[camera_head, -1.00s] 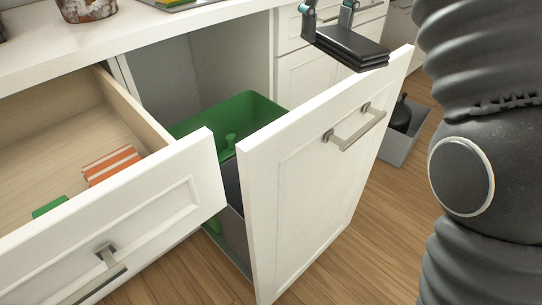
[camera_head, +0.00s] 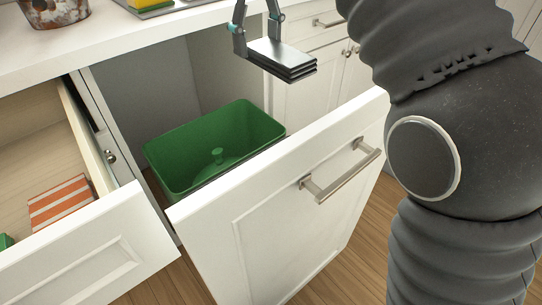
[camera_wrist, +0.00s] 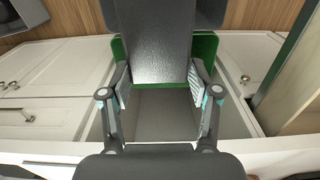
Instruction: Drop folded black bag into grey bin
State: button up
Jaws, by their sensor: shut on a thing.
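The folded black bag (camera_head: 283,58) is a flat, layered dark stack in the head view. In the wrist view the bag (camera_wrist: 152,45) lies between my fingers. The grey bin does not show clearly now; the pull-out's white front hides the space behind it. A green bin (camera_head: 215,145) stands open in the pull-out, below and left of the bag.
The white pull-out front (camera_head: 300,215) with its handle (camera_head: 342,172) stands out into the room. An open drawer (camera_head: 85,245) at left holds an orange striped item (camera_head: 62,203). The worktop (camera_head: 110,42) carries a rusty pot (camera_head: 55,12). Free air lies above the green bin.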

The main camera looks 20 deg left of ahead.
jog(key=shift+f, duration=0.95)
jog(key=o, duration=1.1)
jog(key=shift+r, duration=0.1)
